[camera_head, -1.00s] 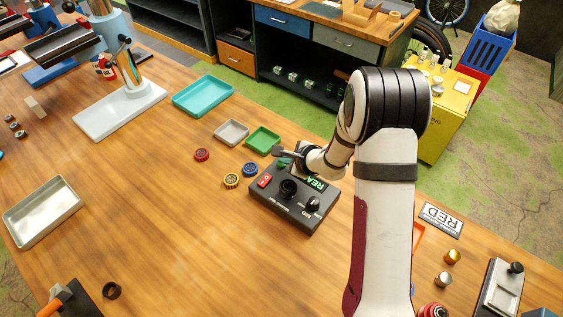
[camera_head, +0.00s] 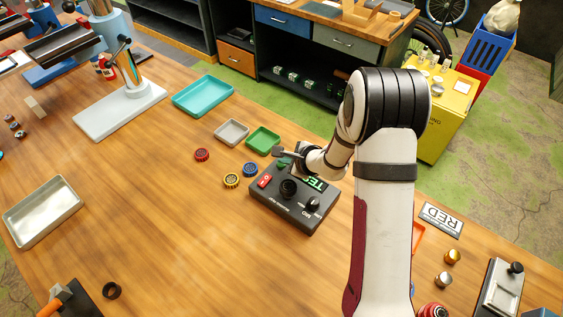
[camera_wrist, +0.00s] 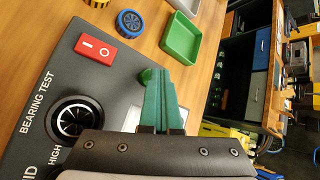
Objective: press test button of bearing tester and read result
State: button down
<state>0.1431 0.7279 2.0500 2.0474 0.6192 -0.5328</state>
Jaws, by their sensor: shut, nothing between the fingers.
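The bearing tester (camera_head: 275,207) is a dark box on the wooden table. It has a red rocker switch (camera_head: 265,181), also in the wrist view (camera_wrist: 96,49), a black round holder (camera_head: 289,188), a black knob (camera_head: 313,204) and a lit display (camera_head: 315,184) with green letters starting "TE"; my arm hides the rest. My gripper (camera_head: 279,152) is shut and empty over the tester's far edge. In the wrist view its green fingers (camera_wrist: 159,85) point at the round green button (camera_wrist: 147,76) and partly cover it. The fingertips look at or touching the button; exact contact is unclear.
Red (camera_head: 201,154), yellow (camera_head: 232,181) and blue (camera_head: 250,169) bearings lie beside the tester. A grey tray (camera_head: 231,142) and a green tray (camera_head: 263,150) stand behind them, with a teal tray (camera_head: 203,97) farther back.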

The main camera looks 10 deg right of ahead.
jog(key=shift+r, duration=3.1)
jog(key=s+a+r+n+g+y, duration=0.2)
jog(key=s+a+r+n, duration=0.35)
jog(key=s, duration=0.25)
jog(key=s+a+r+n+g+y, duration=0.1)
jog(key=s+a+r+n+g, duration=0.1)
jog(key=s+a+r+n, duration=0.45)
jog(key=s+d+n+g+h, duration=0.1)
jog(key=s+d, duration=0.2)
jog(key=s, duration=0.4)
jog(key=s+d+f+n+g+h, duration=0.1)
jog(key=s+d+g+h, duration=0.1)
jog(key=s+d, duration=0.2)
jog(key=s+d+f+n+g+h, duration=0.1)
jog(key=s+d, duration=0.3)
jog(key=s, duration=0.6)
jog(key=shift+s+n+h, duration=0.35)
jog(key=shift+n+h, duration=0.15)
jog(key=shift+h, duration=0.2)
